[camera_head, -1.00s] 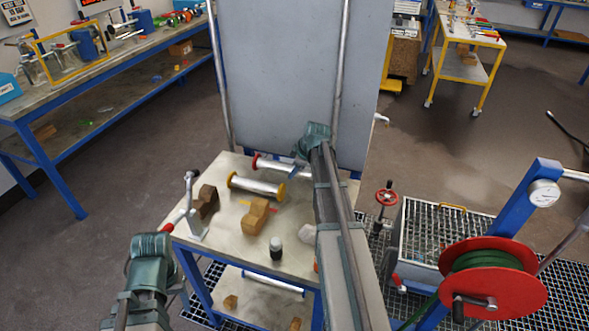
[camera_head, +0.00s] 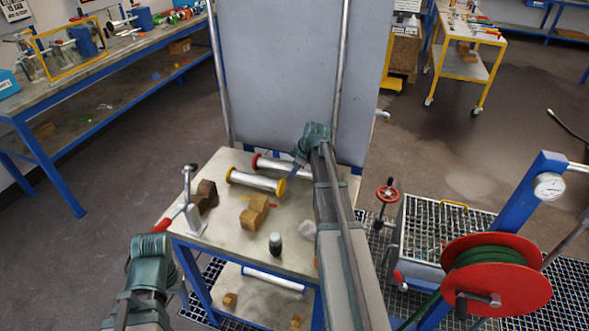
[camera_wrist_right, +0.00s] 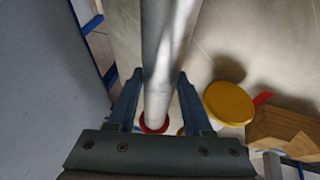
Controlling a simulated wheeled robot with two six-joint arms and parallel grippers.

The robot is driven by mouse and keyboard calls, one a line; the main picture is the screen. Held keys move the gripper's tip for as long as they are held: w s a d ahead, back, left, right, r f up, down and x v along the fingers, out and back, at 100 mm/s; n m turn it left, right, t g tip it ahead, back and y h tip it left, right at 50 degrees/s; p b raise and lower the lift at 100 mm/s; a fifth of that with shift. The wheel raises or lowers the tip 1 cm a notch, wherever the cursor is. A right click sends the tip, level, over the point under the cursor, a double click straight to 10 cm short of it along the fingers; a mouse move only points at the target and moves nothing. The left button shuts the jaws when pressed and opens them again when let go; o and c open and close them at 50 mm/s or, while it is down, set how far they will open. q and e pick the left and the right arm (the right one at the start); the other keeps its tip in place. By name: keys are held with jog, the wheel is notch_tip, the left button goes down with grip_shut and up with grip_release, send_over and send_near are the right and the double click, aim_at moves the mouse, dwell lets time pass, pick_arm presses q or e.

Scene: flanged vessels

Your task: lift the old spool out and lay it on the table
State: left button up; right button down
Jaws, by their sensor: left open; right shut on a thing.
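A silver spool with a red end flange (camera_head: 258,162) lies across the far part of the table (camera_head: 222,235) in the head view, its right part hidden behind my right arm. My right gripper (camera_head: 299,149) is shut on it. In the right wrist view the silver tube (camera_wrist_right: 160,75) runs between the jaws (camera_wrist_right: 157,100), with the red flange (camera_wrist_right: 153,124) at its lower end. I cannot tell whether it touches the table. A second silver spool (camera_head: 256,181) with a yellow right flange lies in front. My left gripper (camera_head: 153,243) is open and empty, near the table's left front corner.
A wooden V-block (camera_head: 254,212), a darker block (camera_head: 206,195) and a small dark bottle (camera_head: 275,243) stand on the table. A grey panel (camera_head: 285,80) rises behind. A red hose reel (camera_head: 495,275) is at right.

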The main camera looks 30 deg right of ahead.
jog(key=shift+f, duration=0.25)
jog(key=shift+c, duration=1.2)
grip_release()
jog(key=a+p+v, duration=0.1)
jog(key=p+v, duration=1.1)
jog(key=v, duration=0.1)
jog(key=shift+s+d+r, duration=0.15)
jog(key=shift+d+r, duration=0.25)
jog(key=shift+d, duration=0.1)
